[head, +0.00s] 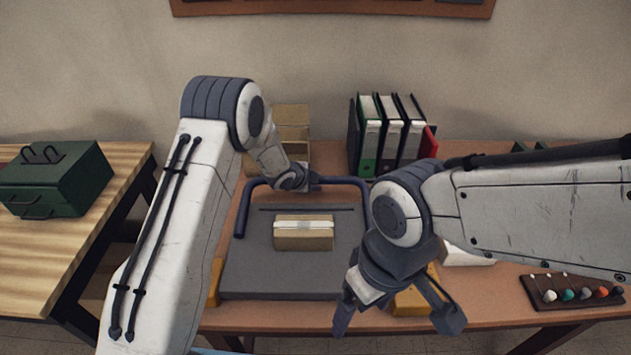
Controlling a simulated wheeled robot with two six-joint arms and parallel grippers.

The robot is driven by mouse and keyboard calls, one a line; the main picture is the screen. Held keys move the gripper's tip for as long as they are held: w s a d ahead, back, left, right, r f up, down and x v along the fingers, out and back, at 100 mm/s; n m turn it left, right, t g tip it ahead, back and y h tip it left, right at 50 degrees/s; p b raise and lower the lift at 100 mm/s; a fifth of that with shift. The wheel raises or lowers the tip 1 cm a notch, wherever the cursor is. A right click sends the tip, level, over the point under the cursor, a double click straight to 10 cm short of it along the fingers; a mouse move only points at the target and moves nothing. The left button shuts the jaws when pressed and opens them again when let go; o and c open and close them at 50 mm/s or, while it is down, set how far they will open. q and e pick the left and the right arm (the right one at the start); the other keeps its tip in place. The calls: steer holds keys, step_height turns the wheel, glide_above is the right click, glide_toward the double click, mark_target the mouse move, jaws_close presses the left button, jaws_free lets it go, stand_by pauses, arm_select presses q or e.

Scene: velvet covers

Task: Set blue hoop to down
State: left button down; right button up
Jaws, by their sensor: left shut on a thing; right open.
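The blue hoop (341,181) is a dark blue bar with rounded corners. It spans the back of a grey board (270,282), with its left leg running toward the front along the board's left side. Its right leg is partly hidden by my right arm. My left gripper (298,183) is shut on the hoop's crossbar near the middle; the fingers are small and partly covered by the wrist. My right gripper (396,318) is open and empty, fingers pointing down over the board's front right corner.
A tan box with a pale band (304,235) lies on the board inside the hoop. Cardboard boxes (291,118) and binders (392,135) stand behind. A green toolbox (60,180) is on the left table. A dark rack of colored knobs (572,290) is at right.

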arm_select(q)
steer(key=shift+s+d+f+g, duration=0.15)
steer(key=shift+s+f+g, duration=0.15)
steer(key=shift+s+f, duration=0.4)
steer(key=c, duration=0.6)
jaws_free()
steer(key=shift+r, duration=0.15)
steer(key=shift+w+r, duration=0.15)
steer(key=shift+r, duration=0.1)
steer(key=v, duration=1)
steer(key=shift+s+r+b, duration=0.1)
steer(key=shift+s+b, duration=0.15)
steer(key=shift+b, duration=0.05)
